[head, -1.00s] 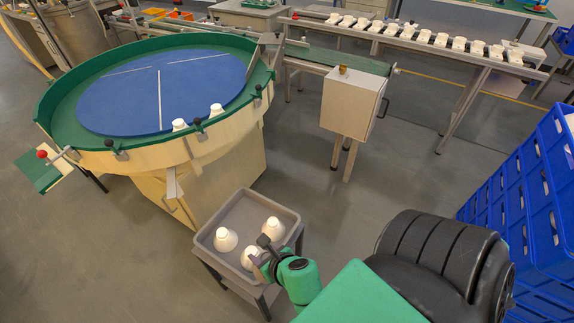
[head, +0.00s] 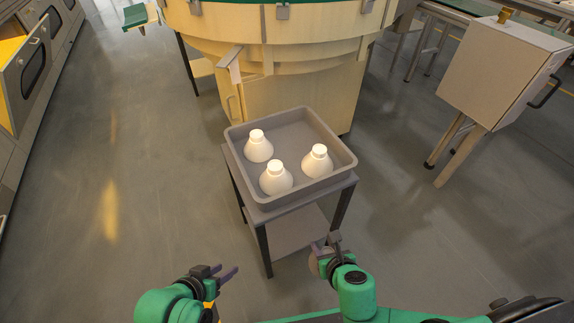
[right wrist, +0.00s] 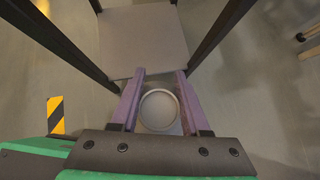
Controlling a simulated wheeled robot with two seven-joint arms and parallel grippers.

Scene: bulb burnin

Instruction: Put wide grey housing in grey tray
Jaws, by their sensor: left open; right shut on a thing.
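The grey tray (head: 334,141) sits on a small stand in the middle of the head view. Three pale, bottle-shaped housings (head: 258,148) stand upright in it, towards its left and front. My right gripper (head: 326,250) is in front of the stand, below the tray in the picture. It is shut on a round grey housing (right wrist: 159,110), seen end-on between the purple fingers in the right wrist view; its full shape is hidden. It shows small and partly covered in the head view. My left gripper (head: 226,272) is open and empty, to the left of the right one.
The stand's lower shelf (right wrist: 143,40) and dark legs are just ahead of my right gripper. The round wooden feeder table (head: 290,75) stands behind the tray. A box on legs (head: 500,70) is at the right. The tray's back right is bare.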

